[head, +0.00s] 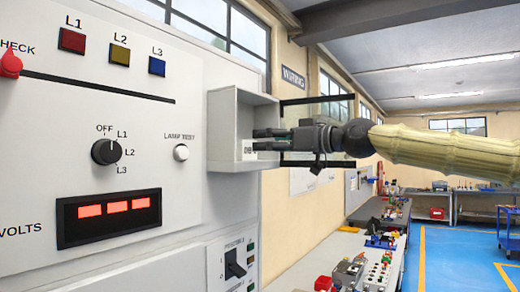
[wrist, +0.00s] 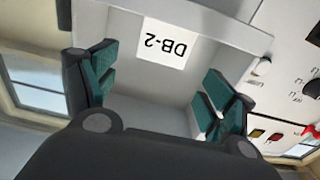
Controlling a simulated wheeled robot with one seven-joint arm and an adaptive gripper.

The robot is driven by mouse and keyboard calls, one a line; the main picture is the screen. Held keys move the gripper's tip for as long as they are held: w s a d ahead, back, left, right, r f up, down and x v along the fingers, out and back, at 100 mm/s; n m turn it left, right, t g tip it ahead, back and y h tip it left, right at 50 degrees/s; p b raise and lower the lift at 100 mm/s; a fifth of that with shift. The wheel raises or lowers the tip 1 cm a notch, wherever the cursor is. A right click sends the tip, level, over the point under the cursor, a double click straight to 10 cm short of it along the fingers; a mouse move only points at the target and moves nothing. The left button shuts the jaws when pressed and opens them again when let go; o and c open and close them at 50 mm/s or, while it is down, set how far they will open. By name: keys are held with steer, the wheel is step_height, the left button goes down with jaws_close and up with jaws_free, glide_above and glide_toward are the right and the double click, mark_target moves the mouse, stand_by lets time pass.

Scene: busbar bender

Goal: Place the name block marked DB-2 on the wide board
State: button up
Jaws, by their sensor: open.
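The name block marked DB-2 (wrist: 165,45) shows as a white face with black letters, upside down in the wrist view. It sits inside a pale grey open box (wrist: 96,22) and looks free of both fingers. In the head view only the letters "DB" of the block (head: 248,148) show; the rest is hidden by a finger. The grey box (head: 221,125) is fixed at the panel's right edge. My gripper (head: 259,139) is open, its dark fingers reaching into the box. In the wrist view its green-padded fingers (wrist: 160,72) stand apart, with nothing between them. I cannot identify the wide board.
The grey panel (head: 185,200) with lamps, a rotary switch (head: 106,152) and red displays fills the left. A black bracket (head: 318,99) runs behind my gripper. A bench (head: 335,250) with small devices stands below right. Blue floor lies open farther right.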

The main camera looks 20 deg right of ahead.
steer(key=b+v, duration=0.2)
steer(key=v, duration=0.4)
steer(key=shift+f+b, duration=0.1)
steer(key=shift+b, duration=0.25)
steer(key=shift+s, duration=0.1)
